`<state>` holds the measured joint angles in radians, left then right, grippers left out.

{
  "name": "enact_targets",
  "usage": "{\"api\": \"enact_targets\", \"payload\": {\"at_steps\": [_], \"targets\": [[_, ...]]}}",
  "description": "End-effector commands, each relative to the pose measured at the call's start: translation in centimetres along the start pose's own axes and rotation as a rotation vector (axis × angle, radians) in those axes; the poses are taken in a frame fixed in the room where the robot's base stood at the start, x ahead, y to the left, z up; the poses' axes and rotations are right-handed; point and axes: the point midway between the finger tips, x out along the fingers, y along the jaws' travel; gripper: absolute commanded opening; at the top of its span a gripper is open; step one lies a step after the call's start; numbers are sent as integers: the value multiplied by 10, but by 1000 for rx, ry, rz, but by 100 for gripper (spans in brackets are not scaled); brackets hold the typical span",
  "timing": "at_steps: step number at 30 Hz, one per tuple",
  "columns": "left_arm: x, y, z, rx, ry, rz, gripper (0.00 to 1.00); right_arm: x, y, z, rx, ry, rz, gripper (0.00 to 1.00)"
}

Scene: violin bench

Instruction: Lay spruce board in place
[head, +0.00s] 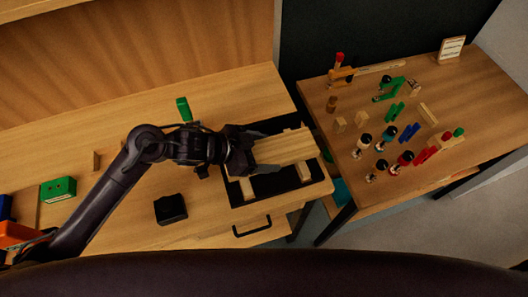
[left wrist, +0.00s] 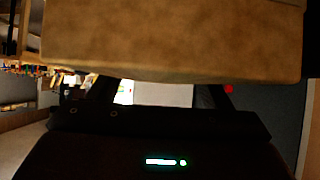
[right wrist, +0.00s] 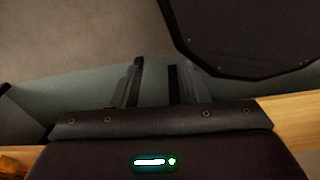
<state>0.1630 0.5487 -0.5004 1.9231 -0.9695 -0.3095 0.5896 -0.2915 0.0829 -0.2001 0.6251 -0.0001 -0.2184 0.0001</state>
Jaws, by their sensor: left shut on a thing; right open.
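The pale spruce board (head: 286,148) is held by my left gripper (head: 253,156) at its left end, over an open drawer (head: 262,207) with a dark inside. Wooden blocks (head: 247,188) show in the drawer. I cannot tell whether the board touches anything below it. In the left wrist view, a large tan surface (left wrist: 170,40), probably the board, fills the top and hides part of the fingers. My right gripper (right wrist: 153,85) is open and empty in the right wrist view. It does not show in the head view.
A black block (head: 171,208) and a green box (head: 58,189) lie on the bench. A green-handled thing (head: 184,109) stands behind my left arm. A second table (head: 480,95) at the right holds several clamps, small bottles and wood pieces. A gap separates it from the bench.

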Motion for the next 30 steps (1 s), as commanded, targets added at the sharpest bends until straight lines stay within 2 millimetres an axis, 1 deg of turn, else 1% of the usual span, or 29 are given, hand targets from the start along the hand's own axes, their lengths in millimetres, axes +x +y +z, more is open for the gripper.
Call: {"api": "enact_targets", "payload": {"at_steps": [3,6,15,16,20,27,30], "targets": [[6,0,9,-1,2,-1,44,-1,-2,8,0,-11,-2,41],[7,0,11,1,2,-1,44,-1,-2,13,0,-18,-3,41],[10,0,14,1,2,-1,44,1,-5,14,1,-20,-6,41],[9,0,13,1,1,0,76,1,-5,13,1,-20,-6,41],[9,0,13,1,0,-1,93,1,-6,11,2,-17,-8,41],[9,0,13,1,0,-1,94,1,-6,10,2,-15,-8,41],[7,0,10,1,1,-1,94,-1,-6,9,2,-15,-7,41]]}}
